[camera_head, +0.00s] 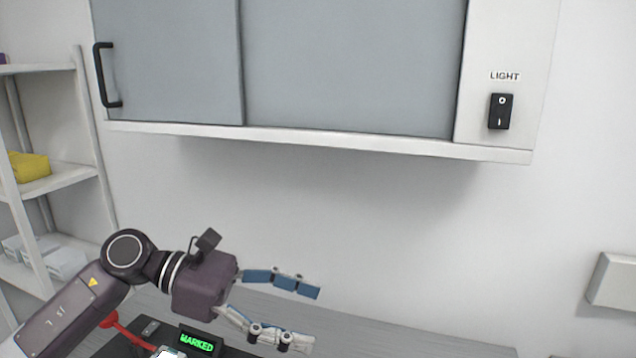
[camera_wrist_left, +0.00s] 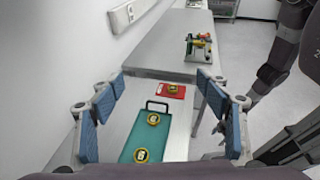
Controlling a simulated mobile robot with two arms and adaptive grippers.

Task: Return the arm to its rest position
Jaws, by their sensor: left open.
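My left arm comes in from the lower left in the head view. Its gripper (camera_head: 300,317) is open and empty, held in the air in front of the wall below the cabinet. In the left wrist view, the blue-padded fingers of my left gripper (camera_wrist_left: 162,115) stand wide apart with nothing between them. Beyond them and lower lies a table with a green tray (camera_wrist_left: 128,152) that holds yellow-rimmed round pieces (camera_wrist_left: 153,119). My right gripper is not in view.
A wall cabinet (camera_head: 350,65) with a light switch (camera_head: 500,111) hangs above. A shelf (camera_head: 60,180) stands left. A device with a green "MARKED" display (camera_head: 197,343) sits below my arm. A red mat (camera_wrist_left: 174,91) lies past the tray; another table (camera_wrist_left: 165,45) stands beyond.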

